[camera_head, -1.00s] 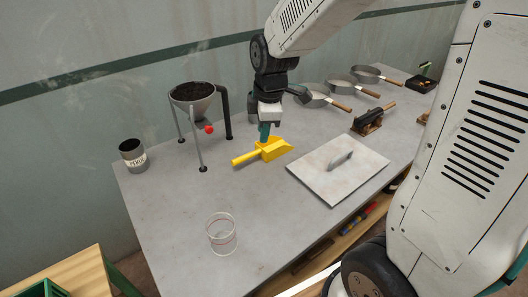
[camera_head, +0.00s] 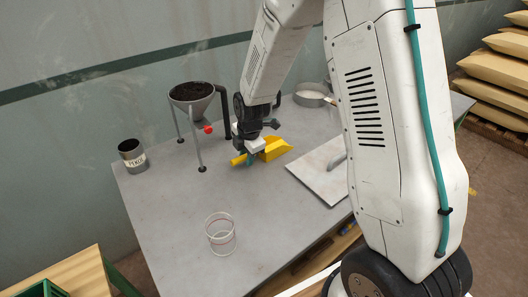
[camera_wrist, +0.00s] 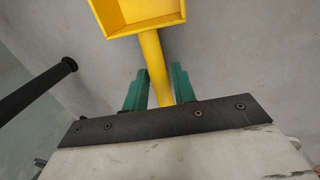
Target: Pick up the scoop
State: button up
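The yellow scoop (camera_head: 274,148) lies on the grey table, its open bowl to the right and its handle to the left. In the wrist view its bowl (camera_wrist: 140,14) is at the top and its handle (camera_wrist: 155,66) runs down between my fingers. My gripper (camera_head: 248,158) is low over the handle. In the wrist view my gripper (camera_wrist: 159,84) has its two green fingers apart, one on each side of the handle. A gap shows on the left; the right finger is close to the handle, and I cannot tell whether it touches.
A funnel of dark material (camera_head: 192,93) on a legged stand with a red knob is just behind left. A labelled grey can (camera_head: 132,156) and a clear beaker (camera_head: 221,236) stand on the table.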

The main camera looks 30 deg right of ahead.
jog(key=shift+w+f, duration=0.1)
jog(key=shift+f, duration=0.3)
grip_shut()
